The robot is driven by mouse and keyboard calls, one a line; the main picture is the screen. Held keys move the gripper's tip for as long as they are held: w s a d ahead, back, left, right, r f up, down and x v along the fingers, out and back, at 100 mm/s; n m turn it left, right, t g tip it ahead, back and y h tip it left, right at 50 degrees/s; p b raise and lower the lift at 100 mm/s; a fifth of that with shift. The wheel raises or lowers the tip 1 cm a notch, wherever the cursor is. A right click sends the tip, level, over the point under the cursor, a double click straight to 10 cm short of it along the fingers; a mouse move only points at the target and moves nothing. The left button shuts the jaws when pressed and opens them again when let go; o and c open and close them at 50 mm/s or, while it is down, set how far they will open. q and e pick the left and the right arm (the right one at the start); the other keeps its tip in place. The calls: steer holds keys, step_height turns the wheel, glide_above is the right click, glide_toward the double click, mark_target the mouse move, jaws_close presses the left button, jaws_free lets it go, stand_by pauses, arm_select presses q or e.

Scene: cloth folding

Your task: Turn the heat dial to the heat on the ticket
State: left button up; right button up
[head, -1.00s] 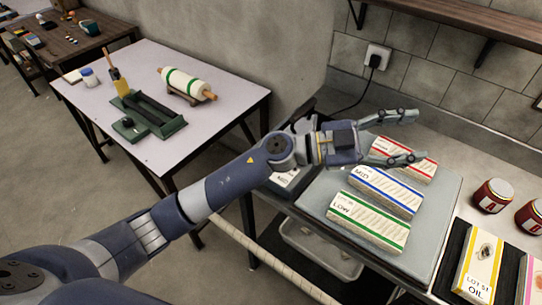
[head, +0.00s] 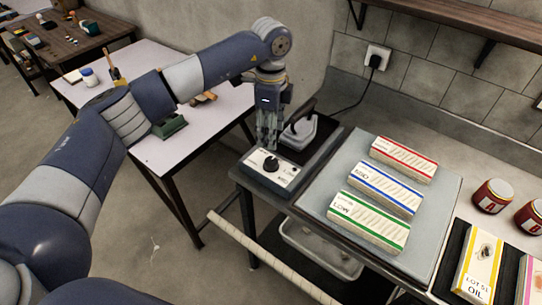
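The heat dial is a black knob (head: 271,164) on a pale control box (head: 258,174) at the near end of the dark stand. Small print beside the knob is too small to read. My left gripper (head: 269,147) points down just above and behind the knob; I cannot tell whether it touches it. Its fingers are seen nearly edge-on, so their opening is unclear. Three striped, pale blocks lie on the grey pad: green marked LOW (head: 368,222), blue marked MID (head: 385,191) and red (head: 404,159), its word unreadable. I cannot pick out the ticket for certain. My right gripper is out of view.
A grey iron-like tool (head: 301,133) with a dark handle sits close behind the gripper. Its cord runs to a wall socket (head: 377,56). A yellow-edged OIL card (head: 478,264) and red jars (head: 492,196) stand right. A white side table (head: 185,150) is left.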

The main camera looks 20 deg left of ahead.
mark_target(271, 160)
arm_select(q)
step_height(271, 160, down, 10)
steer(key=p, duration=0.2)
steer(key=shift+d+f+p, duration=0.1)
steer(key=shift+f+p, duration=0.05)
steer(key=shift+p, duration=0.25)
steer(key=c, duration=1.1)
